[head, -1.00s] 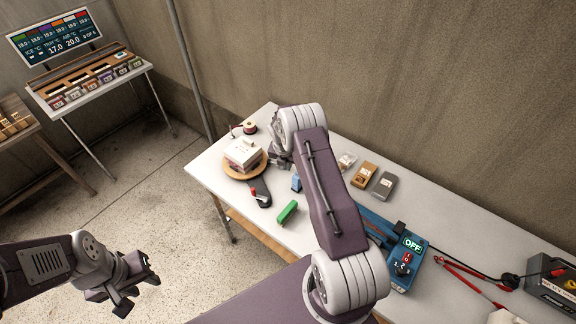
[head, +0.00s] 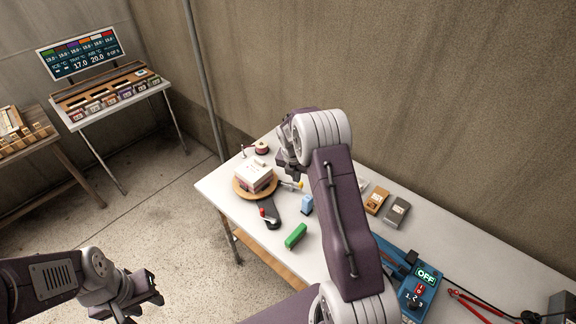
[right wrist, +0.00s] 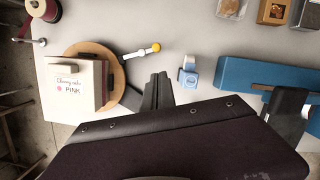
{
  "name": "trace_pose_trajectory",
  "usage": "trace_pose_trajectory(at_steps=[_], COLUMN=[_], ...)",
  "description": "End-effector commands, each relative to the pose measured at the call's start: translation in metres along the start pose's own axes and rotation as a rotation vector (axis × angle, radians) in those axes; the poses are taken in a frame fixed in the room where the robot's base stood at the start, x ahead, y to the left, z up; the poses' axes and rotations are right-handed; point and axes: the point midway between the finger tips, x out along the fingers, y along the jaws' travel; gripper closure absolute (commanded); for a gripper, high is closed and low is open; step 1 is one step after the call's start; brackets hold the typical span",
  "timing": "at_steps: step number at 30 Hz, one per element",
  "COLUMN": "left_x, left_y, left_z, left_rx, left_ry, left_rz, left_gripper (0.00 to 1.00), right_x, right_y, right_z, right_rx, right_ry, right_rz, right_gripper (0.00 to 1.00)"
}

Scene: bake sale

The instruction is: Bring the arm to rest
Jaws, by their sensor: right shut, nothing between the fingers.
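My right arm reaches over the white table (head: 222,198) in the head view. Its gripper (head: 284,168) is above the table, beside the boxed cake, and partly hidden by its own wrist. In the right wrist view its fingers (right wrist: 158,85) are together and empty, between the cake stand and a small blue item. My left gripper (head: 150,290) hangs over the floor at the lower left, clear of the table. Its fingers look spread, with nothing between them.
A green block (head: 296,236), a blue item (head: 307,204), small boxes (head: 377,201) and a blue device reading "OFF" (head: 388,262) are on the table. A grey pole stands behind.

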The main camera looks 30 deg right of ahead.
Motion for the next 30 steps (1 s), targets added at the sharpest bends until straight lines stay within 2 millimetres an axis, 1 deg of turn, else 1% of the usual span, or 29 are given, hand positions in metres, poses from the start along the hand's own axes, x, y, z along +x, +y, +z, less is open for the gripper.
trace_pose_trajectory(at_steps=[5, 7, 8, 9, 10, 11, 12, 14, 15, 16, 17, 18, 20, 21, 23, 24, 26, 27, 30], left_x=[0.0, 0.0, 0.0, 0.0, 0.0, 0.0, 0.0, 0.0, 0.0, 0.0, 0.0, 0.0, 0.0, 0.0, 0.0, 0.0, 0.0, 0.0, 0.0], left_y=[0.0, 0.0, 0.0, 0.0, 0.0, 0.0, 0.0, 0.0, 0.0, 0.0, 0.0, 0.0, 0.0, 0.0, 0.0, 0.0, 0.0, 0.0, 0.0], left_z=[0.0, 0.0, 0.0, 0.0, 0.0, 0.0, 0.0, 0.0, 0.0, 0.0, 0.0, 0.0, 0.0, 0.0, 0.0, 0.0, 0.0, 0.0, 0.0], left_rx=[0.0, 0.0, 0.0, 0.0, 0.0, 0.0, 0.0, 0.0, 0.0, 0.0, 0.0, 0.0, 0.0, 0.0, 0.0, 0.0, 0.0, 0.0, 0.0], left_ry=[0.0, 0.0, 0.0, 0.0, 0.0, 0.0, 0.0, 0.0, 0.0, 0.0, 0.0, 0.0, 0.0, 0.0, 0.0, 0.0, 0.0, 0.0, 0.0], left_rz=[0.0, 0.0, 0.0, 0.0, 0.0, 0.0, 0.0, 0.0, 0.0, 0.0, 0.0, 0.0, 0.0, 0.0, 0.0, 0.0, 0.0, 0.0, 0.0], left_gripper=[0.64, 0.64, 0.64, 0.64, 0.64, 0.64, 0.64, 0.64, 0.64, 0.64, 0.64, 0.64, 0.64, 0.64, 0.64, 0.64, 0.64, 0.64, 0.64], right_x=[0.0, -0.009, -0.017, -0.031, -0.046, -0.063, -0.083, -0.108, -0.121, -0.131, -0.139, -0.146, -0.152, -0.154, -0.155, -0.153, -0.149, -0.145, -0.136], right_y=[0.001, 0.009, 0.015, 0.023, 0.03, 0.035, 0.039, 0.038, 0.035, 0.031, 0.025, 0.017, 0.003, -0.008, -0.025, -0.037, -0.055, -0.066, -0.083], right_z=[-0.001, 0.001, 0.004, 0.009, 0.009, 0.006, -0.006, -0.029, -0.048, -0.064, -0.081, -0.102, -0.13, -0.149, -0.176, -0.193, -0.215, -0.228, -0.248], right_rx=[-0.002, -0.013, -0.018, -0.026, -0.036, -0.049, -0.062, -0.041, 0.029, 0.104, 0.199, 0.333, 0.547, 0.702, 0.949, 1.125, 1.393, 1.564, 1.927], right_ry=[0.0, -0.014, -0.028, -0.052, -0.07, -0.082, -0.085, -0.075, -0.057, -0.04, -0.018, 0.012, 0.058, 0.091, 0.136, 0.162, 0.192, 0.203, 0.205], right_rz=[0.001, 0.014, 0.026, 0.047, 0.063, 0.079, 0.097, 0.12, 0.135, 0.145, 0.153, 0.156, 0.152, 0.138, 0.107, 0.077, 0.016, -0.029, -0.13], right_gripper=[1.0, 1.0, 1.0, 1.0, 1.0, 1.0, 1.0, 1.0, 1.0, 1.0, 1.0, 1.0, 1.0, 1.0, 1.0, 1.0, 1.0, 1.0, 1.0])
